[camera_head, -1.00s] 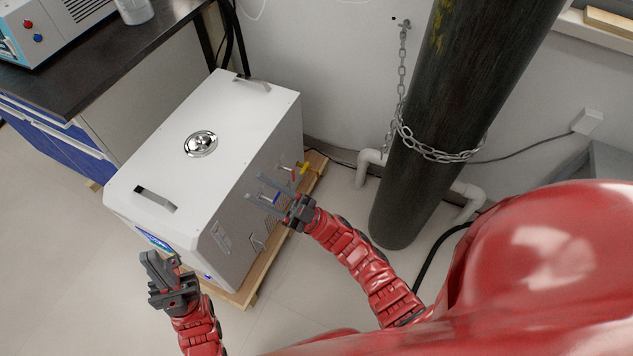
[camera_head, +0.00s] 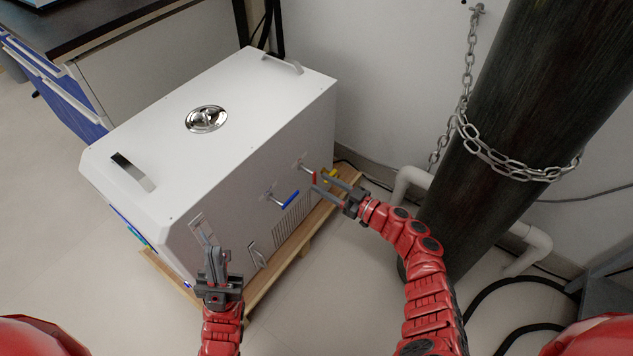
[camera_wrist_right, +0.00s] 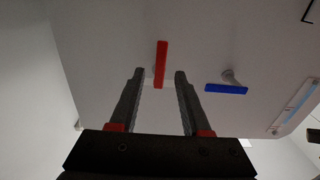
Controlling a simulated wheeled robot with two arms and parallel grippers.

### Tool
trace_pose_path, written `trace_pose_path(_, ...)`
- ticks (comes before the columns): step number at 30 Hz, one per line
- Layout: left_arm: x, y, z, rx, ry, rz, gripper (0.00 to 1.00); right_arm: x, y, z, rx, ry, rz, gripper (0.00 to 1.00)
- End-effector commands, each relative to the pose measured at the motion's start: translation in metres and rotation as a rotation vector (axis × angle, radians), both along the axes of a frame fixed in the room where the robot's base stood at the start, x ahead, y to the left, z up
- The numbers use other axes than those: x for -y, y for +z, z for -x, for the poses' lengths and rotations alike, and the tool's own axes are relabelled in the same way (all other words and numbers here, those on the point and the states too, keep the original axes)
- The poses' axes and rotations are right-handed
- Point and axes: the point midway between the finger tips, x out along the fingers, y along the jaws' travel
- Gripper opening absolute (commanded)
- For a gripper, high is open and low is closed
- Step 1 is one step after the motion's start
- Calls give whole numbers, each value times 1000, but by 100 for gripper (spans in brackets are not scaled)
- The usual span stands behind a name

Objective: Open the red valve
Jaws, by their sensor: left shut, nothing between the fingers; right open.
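The red valve (camera_head: 313,178) is a small red lever on the side of the white machine (camera_head: 262,150). In the right wrist view the red valve (camera_wrist_right: 161,64) stands upright in the picture, just ahead of and between the fingertips. My right gripper (camera_head: 325,187) is open at the red valve, its fingers pointing at the machine's side; contact cannot be told. It also shows in the right wrist view (camera_wrist_right: 158,76). My left gripper (camera_head: 213,258) is shut and empty, close to the machine's lower front side.
A blue valve (camera_head: 287,198) sits left of the red one and also shows in the right wrist view (camera_wrist_right: 226,88). A yellow valve (camera_head: 331,174) is just beyond the red one. A wooden pallet (camera_head: 262,288) lies under the machine.

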Motion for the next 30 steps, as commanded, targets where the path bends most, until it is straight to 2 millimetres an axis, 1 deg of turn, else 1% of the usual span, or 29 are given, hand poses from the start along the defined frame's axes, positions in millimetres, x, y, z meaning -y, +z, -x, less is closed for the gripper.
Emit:
trace_pose_path(1, 1, -8, 0, 2, -3, -8, 0, -9, -3, -6, 3, 2, -3, 48)
trace_pose_path(6, 5, -16, -1, 2, -13, -31, 0, -27, -3, -20, 1, 0, 0, 48)
trace_pose_path(9, 6, -16, -1, 0, -15, -36, 0, -32, -1, -23, 1, 1, 1, 48)
trace_pose_path(14, 6, -14, -2, 0, -15, -36, 0, -32, 0, -23, 0, 0, 0, 48)
trace_pose_path(15, 6, -14, -2, 0, -15, -36, 0, -32, 0, -23, 0, 0, 0, 46)
trace_pose_path(20, 6, -14, -2, 0, -15, -36, 0, -31, 0, -23, 1, 0, 1, 17)
trace_pose_path(21, 6, -14, -2, -1, -15, -35, 0, -31, 0, -23, 1, 0, 1, 10)
trace_pose_path(23, 6, -14, -2, -1, -15, -35, 0, -31, 0, -23, 1, 0, 1, 0)
trace_pose_path(30, 6, -14, -2, -1, -15, -35, 0, -31, 0, -23, 1, 0, 0, 0)
